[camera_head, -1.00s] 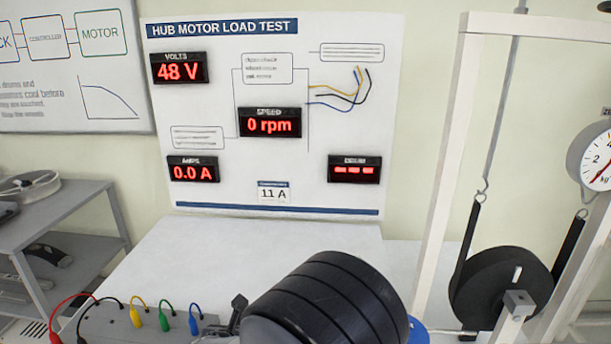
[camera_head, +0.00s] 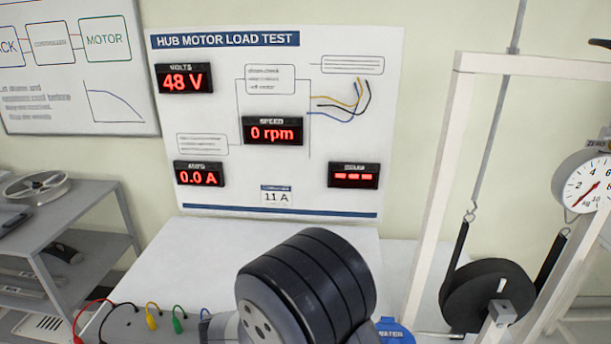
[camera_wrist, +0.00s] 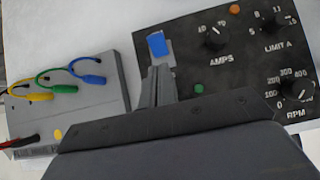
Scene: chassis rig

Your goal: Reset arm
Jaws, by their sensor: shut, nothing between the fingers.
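My gripper (camera_wrist: 161,78) shows in the wrist view as narrow grey fingers, shut together with nothing held between them. The fingers point toward the left part of a black control panel (camera_wrist: 205,68). A blue piece (camera_wrist: 158,45) shows just past the fingertips, and I cannot tell whether it touches them. In the head view my dark, rounded arm link fills the lower middle and hides my gripper.
A grey block with yellow, green and blue leads (camera_wrist: 72,108) lies left of the fingers. A white frame (camera_head: 432,190) with a black drum (camera_head: 485,290) and dial scale (camera_head: 588,182) stands right. A grey shelf (camera_head: 95,200) stands left. The white bench (camera_head: 225,250) is clear behind.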

